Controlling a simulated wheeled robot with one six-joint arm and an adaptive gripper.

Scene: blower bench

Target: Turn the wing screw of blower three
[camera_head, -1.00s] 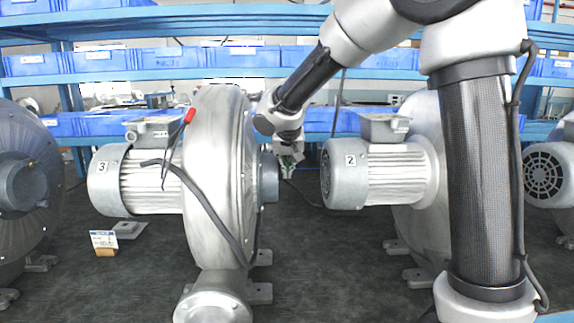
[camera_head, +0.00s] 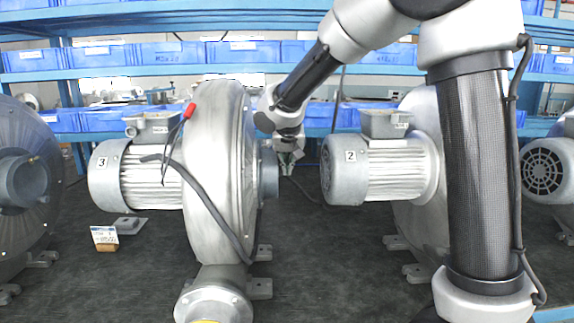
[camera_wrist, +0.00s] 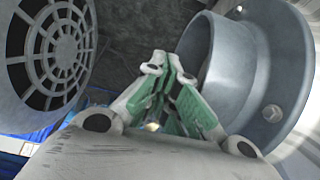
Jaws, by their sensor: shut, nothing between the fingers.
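Blower three (camera_head: 225,180) has a silver round housing and a ribbed motor (camera_head: 150,175) marked "3" on its left. A grey inlet pipe (camera_head: 269,172) sticks out of the housing's right side. My gripper (camera_head: 288,168) hangs just right of this pipe, small and partly blurred. In the wrist view my gripper (camera_wrist: 162,66) has its green-padded fingers together with nothing between them. The grey pipe (camera_wrist: 228,75) fills the right side there, beside the fingers. A bolt head (camera_wrist: 272,113) shows on its flange. I cannot make out a wing screw for certain.
Blower two's motor (camera_head: 385,172), marked "2", stands close right of my gripper; its round grille (camera_wrist: 52,50) shows in the wrist view. Another blower (camera_head: 22,190) stands at the far left. A small card (camera_head: 104,236) stands on the dark bench. Blue bins (camera_head: 170,54) line the shelves behind.

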